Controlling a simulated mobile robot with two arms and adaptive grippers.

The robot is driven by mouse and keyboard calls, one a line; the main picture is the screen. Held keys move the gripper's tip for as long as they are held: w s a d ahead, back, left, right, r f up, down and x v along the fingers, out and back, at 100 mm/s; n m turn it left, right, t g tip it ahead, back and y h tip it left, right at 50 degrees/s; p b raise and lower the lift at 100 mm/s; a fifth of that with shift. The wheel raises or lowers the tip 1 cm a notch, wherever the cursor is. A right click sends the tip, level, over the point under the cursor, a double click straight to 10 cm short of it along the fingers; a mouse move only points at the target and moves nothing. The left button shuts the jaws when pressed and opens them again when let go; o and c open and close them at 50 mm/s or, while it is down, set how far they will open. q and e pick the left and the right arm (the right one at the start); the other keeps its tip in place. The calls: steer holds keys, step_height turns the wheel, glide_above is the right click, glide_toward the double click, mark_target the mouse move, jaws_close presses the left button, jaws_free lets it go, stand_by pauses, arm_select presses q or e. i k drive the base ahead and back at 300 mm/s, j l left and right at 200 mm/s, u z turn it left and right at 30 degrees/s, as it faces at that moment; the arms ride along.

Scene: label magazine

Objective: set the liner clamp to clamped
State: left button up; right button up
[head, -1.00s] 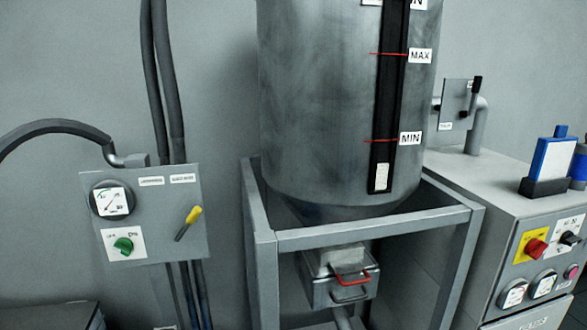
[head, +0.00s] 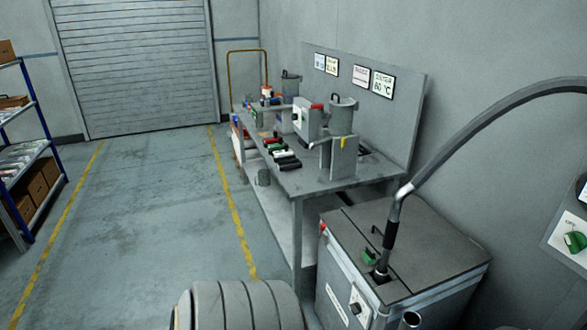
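I cannot pick out the liner clamp for certain in the head view. A grey box-shaped unit (head: 440,240) stands at the lower right, with a hose (head: 470,125) running down to a pipe on its top. A small green part (head: 370,257) and a thin black handle sit on the top near the pipe. A dial or switch plate (head: 357,305) is on its front. I cannot tell whether any of these is the clamp. Neither of my grippers is in view.
A workbench (head: 330,185) with tools and containers stands along the right wall. A ribbed grey rounded shape (head: 240,308) is at the bottom. Shelving (head: 30,150) with boxes stands at the left. The floor (head: 150,220) between is clear, up to a shutter door (head: 135,65).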

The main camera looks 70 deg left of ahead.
mark_target(324, 225)
steer(key=u, duration=2.15)
